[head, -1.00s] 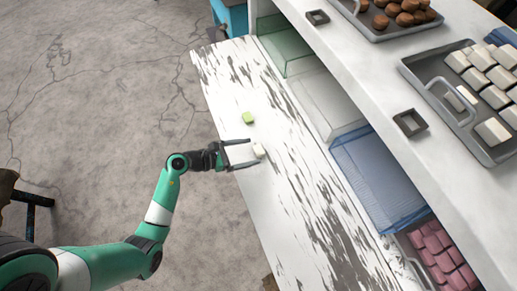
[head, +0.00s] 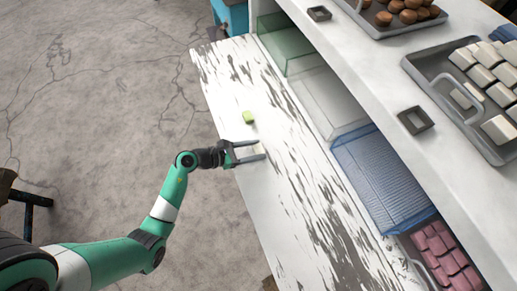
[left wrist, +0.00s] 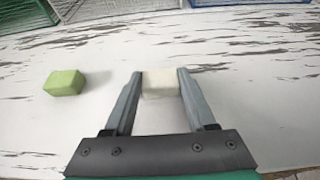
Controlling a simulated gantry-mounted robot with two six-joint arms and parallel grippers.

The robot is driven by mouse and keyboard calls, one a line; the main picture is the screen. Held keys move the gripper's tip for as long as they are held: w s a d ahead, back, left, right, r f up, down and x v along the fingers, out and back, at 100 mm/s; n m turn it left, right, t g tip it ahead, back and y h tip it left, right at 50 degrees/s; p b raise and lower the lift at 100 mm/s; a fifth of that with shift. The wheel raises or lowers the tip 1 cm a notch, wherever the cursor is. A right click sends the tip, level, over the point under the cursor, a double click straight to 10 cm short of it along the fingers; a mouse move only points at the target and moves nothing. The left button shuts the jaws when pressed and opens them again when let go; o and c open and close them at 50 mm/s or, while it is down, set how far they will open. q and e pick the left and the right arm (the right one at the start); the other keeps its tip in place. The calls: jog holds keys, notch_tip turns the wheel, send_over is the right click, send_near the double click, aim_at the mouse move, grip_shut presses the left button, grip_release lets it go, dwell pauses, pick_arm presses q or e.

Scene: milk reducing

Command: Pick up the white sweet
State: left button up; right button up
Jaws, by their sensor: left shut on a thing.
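The white sweet (left wrist: 160,83) is a small pale block on the worn white table (head: 290,205). In the left wrist view it sits between the two fingertips of my left gripper (left wrist: 159,88), which is shut on it. In the head view my left gripper (head: 250,151) is low over the table's left part, and the fingers largely hide the sweet. I cannot tell whether the sweet is lifted off the table. My right gripper is not in view.
A green sweet (head: 248,117) lies just beyond the gripper; it also shows in the left wrist view (left wrist: 64,83). Green, clear and blue bins (head: 375,175) line the table's right side below a shelf (head: 365,75) with trays of sweets. The near table is clear.

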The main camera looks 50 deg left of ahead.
aim_at(255, 150)
pick_arm(q)
jog(key=shift+r, duration=0.1)
jog(key=shift+r+p, duration=0.3)
jog(key=shift+p, duration=0.05)
notch_tip(255, 150, up, 3)
jog(key=shift+f+p, duration=0.2)
jog(key=shift+p, duration=0.75)
jog(key=a+r+p, duration=0.3)
jog(key=a+r, duration=0.6)
jog(key=a, duration=0.5)
jog(key=shift+s+r+p, duration=0.3)
jog(key=shift+s, duration=0.15)
